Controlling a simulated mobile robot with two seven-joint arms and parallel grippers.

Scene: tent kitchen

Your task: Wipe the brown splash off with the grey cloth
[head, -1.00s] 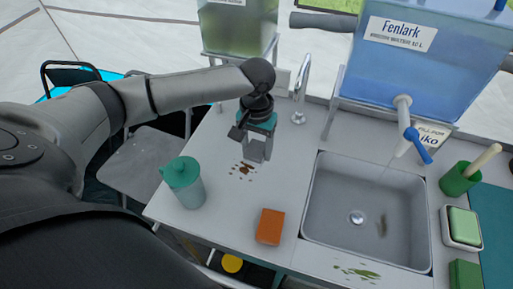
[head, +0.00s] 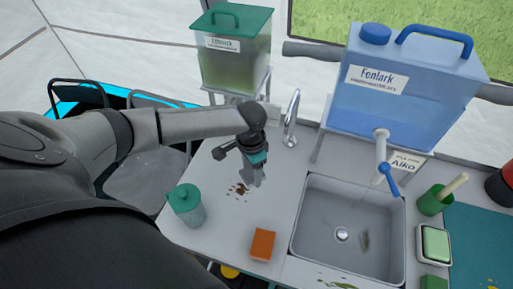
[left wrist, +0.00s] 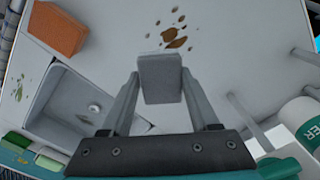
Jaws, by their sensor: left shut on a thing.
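The brown splash (head: 239,189) lies as several spots on the light counter, left of the sink. It also shows in the left wrist view (left wrist: 175,38). My left gripper (head: 255,178) is just to the right of and behind the splash, pointing down. It is shut on the grey cloth (left wrist: 160,78), which looks like a small folded block between the fingers. In the left wrist view the cloth's edge is close to the splash spots. Whether the cloth touches the counter I cannot tell. My right gripper is not in view.
The sink (head: 345,232) is to the right. A tap (head: 291,115) stands behind. Green spots (head: 337,284) lie at the front edge.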

